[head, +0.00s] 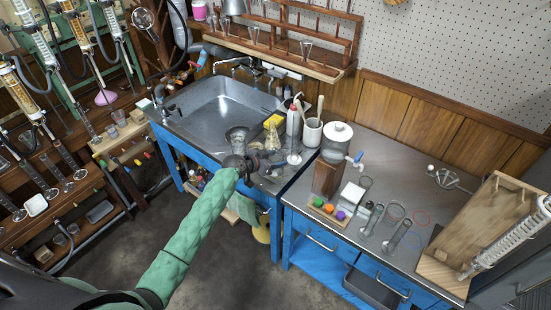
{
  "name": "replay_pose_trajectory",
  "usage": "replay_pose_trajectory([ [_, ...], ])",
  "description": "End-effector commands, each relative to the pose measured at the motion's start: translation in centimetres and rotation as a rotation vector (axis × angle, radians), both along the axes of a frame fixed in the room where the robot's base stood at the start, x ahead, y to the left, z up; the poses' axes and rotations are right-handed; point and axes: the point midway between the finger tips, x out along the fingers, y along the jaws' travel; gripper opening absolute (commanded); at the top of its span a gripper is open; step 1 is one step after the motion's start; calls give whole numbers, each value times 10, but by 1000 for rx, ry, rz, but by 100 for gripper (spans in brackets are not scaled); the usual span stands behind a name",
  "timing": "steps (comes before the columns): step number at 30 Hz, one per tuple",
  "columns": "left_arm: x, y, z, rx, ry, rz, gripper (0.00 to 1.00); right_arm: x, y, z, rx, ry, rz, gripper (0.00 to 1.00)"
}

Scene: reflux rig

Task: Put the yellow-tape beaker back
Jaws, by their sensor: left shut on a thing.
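My left arm comes in from the lower left in a green sleeve. My left gripper (246,163) is over the front edge of the sink unit and is shut on a clear glass beaker (237,137), which shows just beyond it. The gripper hides the beaker's lower part. I cannot make out yellow tape on the glass at this size. My right gripper is not in view.
The metal sink (217,105) lies behind the gripper. A wooden rack (270,45) hangs above. The steel bench (400,180) holds glassware and a wooden board (470,220).

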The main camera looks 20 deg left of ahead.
Motion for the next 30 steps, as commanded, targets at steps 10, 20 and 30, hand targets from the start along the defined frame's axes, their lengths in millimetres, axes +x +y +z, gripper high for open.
replay_pose_trajectory([
  [10, 0, 0, -8, -1, 1, 0, 23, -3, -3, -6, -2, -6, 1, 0],
  [20, 0, 0, -10, 0, 0, 0, 67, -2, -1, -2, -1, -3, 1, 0],
  [30, 0, 0, -10, 0, 0, 0, 77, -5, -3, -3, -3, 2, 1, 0],
])
